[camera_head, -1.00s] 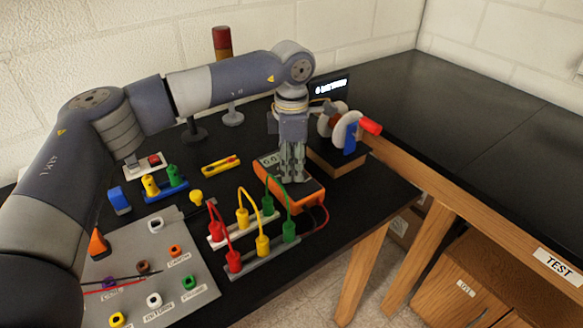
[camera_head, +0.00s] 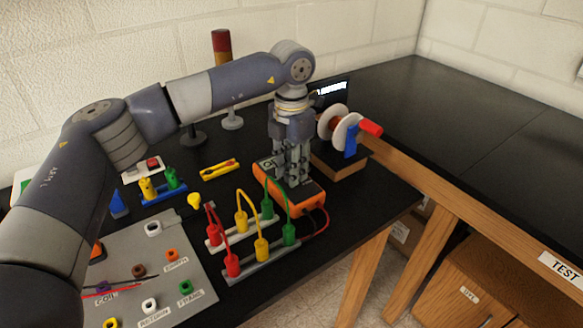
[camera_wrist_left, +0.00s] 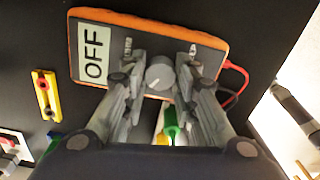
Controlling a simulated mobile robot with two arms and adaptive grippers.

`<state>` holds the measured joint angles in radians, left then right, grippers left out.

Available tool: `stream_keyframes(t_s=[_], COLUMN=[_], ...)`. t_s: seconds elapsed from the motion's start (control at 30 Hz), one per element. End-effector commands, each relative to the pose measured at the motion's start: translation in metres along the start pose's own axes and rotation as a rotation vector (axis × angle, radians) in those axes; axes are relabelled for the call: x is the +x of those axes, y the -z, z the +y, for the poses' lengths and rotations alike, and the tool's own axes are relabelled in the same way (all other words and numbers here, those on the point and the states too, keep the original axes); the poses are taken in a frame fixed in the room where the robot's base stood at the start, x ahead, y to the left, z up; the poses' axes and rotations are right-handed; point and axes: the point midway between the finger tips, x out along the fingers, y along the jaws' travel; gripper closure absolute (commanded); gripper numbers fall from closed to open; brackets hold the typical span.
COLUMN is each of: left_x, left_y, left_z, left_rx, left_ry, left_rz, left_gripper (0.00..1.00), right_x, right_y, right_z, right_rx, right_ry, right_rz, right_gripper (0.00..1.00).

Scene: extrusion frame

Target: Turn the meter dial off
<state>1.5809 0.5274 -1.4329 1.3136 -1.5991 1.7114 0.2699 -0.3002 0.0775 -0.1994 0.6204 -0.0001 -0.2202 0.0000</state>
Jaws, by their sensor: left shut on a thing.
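The orange multimeter (camera_head: 306,192) lies on the black table, and my left gripper (camera_head: 292,180) reaches straight down over it. In the left wrist view the meter (camera_wrist_left: 222,43) shows its display (camera_wrist_left: 96,53) reading "OFF". The round grey dial (camera_wrist_left: 160,74) sits between the two fingers of my left gripper (camera_wrist_left: 160,80), which are shut on it. A pale line on the dial marks its pointer. In the head view the gripper hides the dial. My right gripper is not in view.
Red, yellow and green leads (camera_head: 243,215) with plugs stand in front of the meter. A spool with a red handle (camera_head: 345,130) stands on a wooden block behind right. A grey labelled panel (camera_head: 190,250) lies at front left. The table at right is clear.

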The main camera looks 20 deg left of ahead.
Motion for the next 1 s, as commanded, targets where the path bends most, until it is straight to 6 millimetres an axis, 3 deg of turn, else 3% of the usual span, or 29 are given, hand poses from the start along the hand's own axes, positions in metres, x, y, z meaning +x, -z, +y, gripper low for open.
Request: stream_keyframes(t_s=[0.47, 0.5, 0.57, 1.0], left_x=[-0.0003, -0.0002, -0.0002, -0.0075], left_y=[0.0, 0.0, 0.0, -0.0006], left_z=[0.0004, 0.0004, 0.0004, 0.0003], left_rx=[-0.014, -0.014, -0.013, -0.013], left_ry=[0.0, 0.0, 0.0, 0.0], left_rz=[0.0, 0.0, 0.0, -0.002], left_gripper=[0.97, 0.67, 0.53, 0.52], right_x=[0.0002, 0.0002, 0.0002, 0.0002], right_y=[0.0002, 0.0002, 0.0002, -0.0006], right_z=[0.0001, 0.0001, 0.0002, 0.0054], right_rx=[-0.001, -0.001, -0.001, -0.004], right_ry=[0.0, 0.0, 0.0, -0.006], right_rz=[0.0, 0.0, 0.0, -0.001], right_gripper=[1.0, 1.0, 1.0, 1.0])
